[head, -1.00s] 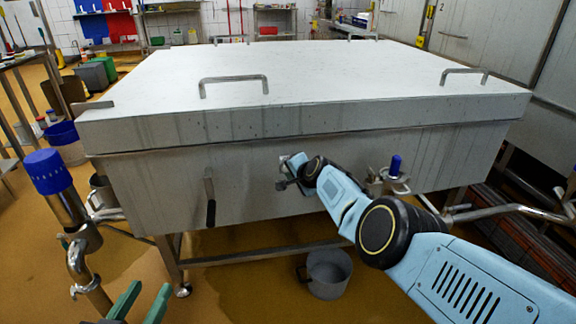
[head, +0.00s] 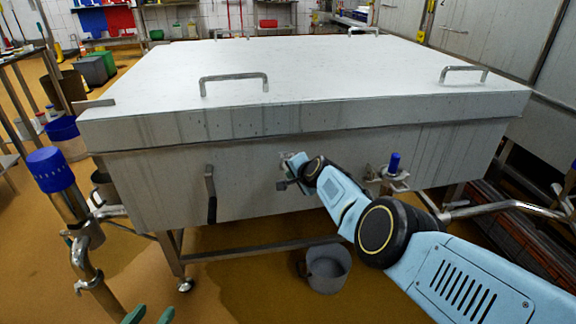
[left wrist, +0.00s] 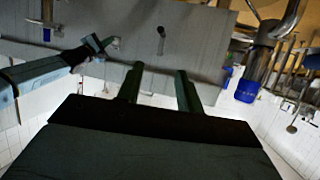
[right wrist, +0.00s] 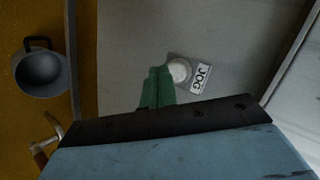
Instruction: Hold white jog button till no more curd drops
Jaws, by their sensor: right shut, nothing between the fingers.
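The white jog button (right wrist: 180,70) shows in the right wrist view, round, on a grey plate beside a "JOG" label (right wrist: 201,79). My right gripper (right wrist: 159,72) is shut with nothing between its green fingers. Its fingertips are right at the button's left edge; I cannot tell whether they press it. In the head view my right gripper (head: 291,171) is at the front wall of the steel vat (head: 140,190), and the button is too small to make out. My left gripper (left wrist: 159,70) is open and empty; only its fingertips (head: 149,316) show at the head view's bottom edge. No curd is visible.
A grey bucket (head: 328,270) stands on the floor under the vat. A pipe with a blue cap (head: 50,170) stands at the left. A blue-topped valve (head: 394,164) and a lever (head: 210,195) are on the vat's front.

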